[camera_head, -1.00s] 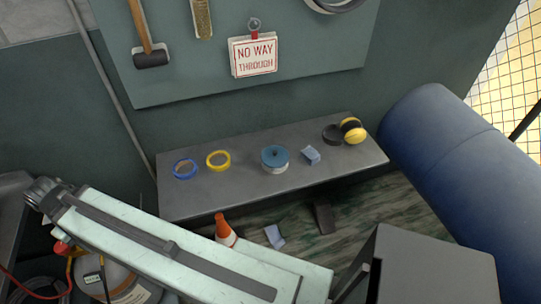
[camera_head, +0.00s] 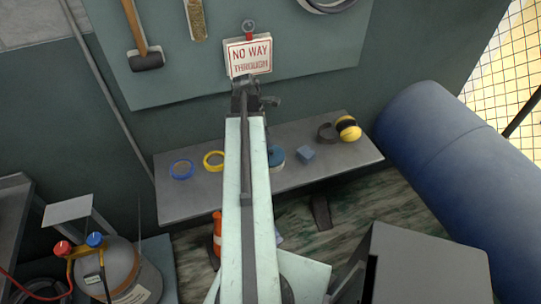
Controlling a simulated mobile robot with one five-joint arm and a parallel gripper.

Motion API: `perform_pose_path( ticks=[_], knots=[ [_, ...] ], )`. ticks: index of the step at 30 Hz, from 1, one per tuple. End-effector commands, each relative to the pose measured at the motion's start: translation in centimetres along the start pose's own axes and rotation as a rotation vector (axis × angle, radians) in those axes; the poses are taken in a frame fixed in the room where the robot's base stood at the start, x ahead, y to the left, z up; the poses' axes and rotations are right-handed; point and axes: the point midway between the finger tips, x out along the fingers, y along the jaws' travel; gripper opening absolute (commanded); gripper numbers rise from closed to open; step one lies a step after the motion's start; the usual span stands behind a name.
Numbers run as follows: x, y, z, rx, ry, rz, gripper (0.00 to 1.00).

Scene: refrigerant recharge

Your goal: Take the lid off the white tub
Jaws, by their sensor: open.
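The white tub (camera_head: 278,167) stands upright on the grey bench, right of my arm. Its blue lid (camera_head: 277,155) is on top, and my arm hides the left part of both. My gripper (camera_head: 258,93) is at the far end of my raised arm, appearing just below the warning sign and above the tub in the picture. It is open, with nothing visible in it, and apart from the tub. The fingers are small and dark here.
On the bench (camera_head: 205,200) are a blue tape roll (camera_head: 181,170), a yellow tape roll (camera_head: 213,161), a blue block (camera_head: 305,153) and yellow-black ear defenders (camera_head: 347,128). A "NO WAY THROUGH" sign (camera_head: 249,56) hangs behind.

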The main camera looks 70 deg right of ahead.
Motion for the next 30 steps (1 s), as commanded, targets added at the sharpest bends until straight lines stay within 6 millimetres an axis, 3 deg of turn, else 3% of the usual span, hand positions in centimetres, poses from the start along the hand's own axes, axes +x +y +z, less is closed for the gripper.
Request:
perform_pose_path(
  ticks=[7, 14, 22, 30],
  knots=[
    [2.8, 0.0, -0.3, 0.0, 0.0, 0.001, 0.45],
    [3.5, 0.1, -0.4, -0.001, 0.001, 0.001, 0.45],
    [7.9, 0.4, -0.7, 0.0, 0.001, 0.001, 0.45],
    [7.7, 0.4, -0.5, -0.001, 0.001, 0.001, 0.42]
  ],
)
